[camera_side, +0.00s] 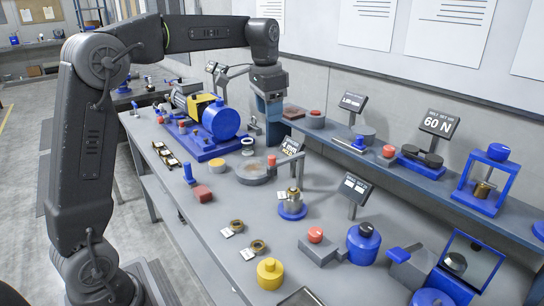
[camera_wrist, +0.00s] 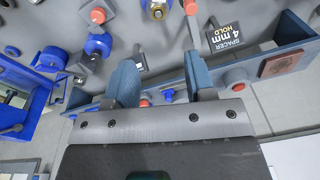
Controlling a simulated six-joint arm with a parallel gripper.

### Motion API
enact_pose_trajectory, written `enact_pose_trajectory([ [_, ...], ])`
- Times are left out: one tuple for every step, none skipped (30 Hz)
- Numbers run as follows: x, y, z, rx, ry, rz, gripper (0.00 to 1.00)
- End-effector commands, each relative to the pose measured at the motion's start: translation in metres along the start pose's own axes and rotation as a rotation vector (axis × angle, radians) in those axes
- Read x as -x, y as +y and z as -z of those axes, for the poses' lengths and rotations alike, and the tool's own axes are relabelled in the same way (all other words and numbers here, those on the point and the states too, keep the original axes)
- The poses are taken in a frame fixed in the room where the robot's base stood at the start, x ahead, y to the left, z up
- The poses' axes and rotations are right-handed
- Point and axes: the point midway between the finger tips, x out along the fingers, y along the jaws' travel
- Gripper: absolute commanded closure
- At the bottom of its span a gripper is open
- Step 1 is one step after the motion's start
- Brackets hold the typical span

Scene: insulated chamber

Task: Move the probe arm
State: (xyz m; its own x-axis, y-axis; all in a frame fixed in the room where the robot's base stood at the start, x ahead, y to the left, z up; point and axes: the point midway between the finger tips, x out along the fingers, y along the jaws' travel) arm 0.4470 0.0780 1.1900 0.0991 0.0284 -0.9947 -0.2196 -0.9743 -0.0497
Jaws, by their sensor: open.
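A grey bar with a red knob, which looks like the probe arm (camera_side: 287,161), reaches over a round grey plate (camera_side: 252,174) on the bench, beside a sign reading 4 mm. In the wrist view a grey bar with a red knob (camera_wrist: 190,28) shows at the top, left of the "spacer 4 mm hold" sign (camera_wrist: 228,36). I cannot tell for sure that this is the probe arm. My gripper (camera_side: 270,115) points down near the bench's back edge, behind the bar and apart from it. Its two blue-grey fingers (camera_wrist: 161,75) are spread, with nothing held between them.
A blue pump with a yellow motor (camera_side: 208,120) stands left of my gripper. A raised shelf (camera_side: 330,128) runs along the back with signs, red knobs and a blue frame (camera_side: 484,180). A brass fitting on a blue base (camera_side: 292,207) stands in front of the bar.

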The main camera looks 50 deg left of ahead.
Motion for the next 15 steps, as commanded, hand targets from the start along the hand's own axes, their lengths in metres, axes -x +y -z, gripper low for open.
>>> enact_pose_trajectory([
  [-0.01, -0.017, 0.01, -0.008, -0.025, -0.012, 0.5],
  [-0.015, -0.024, 0.015, -0.017, -0.037, -0.018, 0.5],
  [-0.02, -0.033, 0.02, -0.027, -0.049, -0.025, 0.5],
  [-0.024, -0.04, 0.023, -0.034, -0.059, -0.031, 0.5],
  [-0.027, -0.045, 0.025, -0.039, -0.066, -0.036, 0.5],
  [-0.031, -0.051, 0.028, -0.047, -0.074, -0.042, 0.5],
  [-0.033, -0.054, 0.029, -0.05, -0.079, -0.045, 0.5],
  [-0.035, -0.057, 0.031, -0.054, -0.082, -0.048, 0.5],
  [-0.037, -0.06, 0.032, -0.058, -0.086, -0.051, 0.5],
  [-0.039, -0.061, 0.032, -0.06, -0.089, -0.053, 0.5],
  [-0.04, -0.062, 0.032, -0.061, -0.091, -0.054, 0.5],
  [-0.042, -0.063, 0.032, -0.062, -0.091, -0.054, 0.5],
  [-0.044, -0.063, 0.032, -0.062, -0.092, -0.055, 0.5],
  [-0.047, -0.062, 0.032, -0.062, -0.092, -0.055, 0.5],
  [-0.051, -0.062, 0.032, -0.062, -0.092, -0.055, 0.5],
])
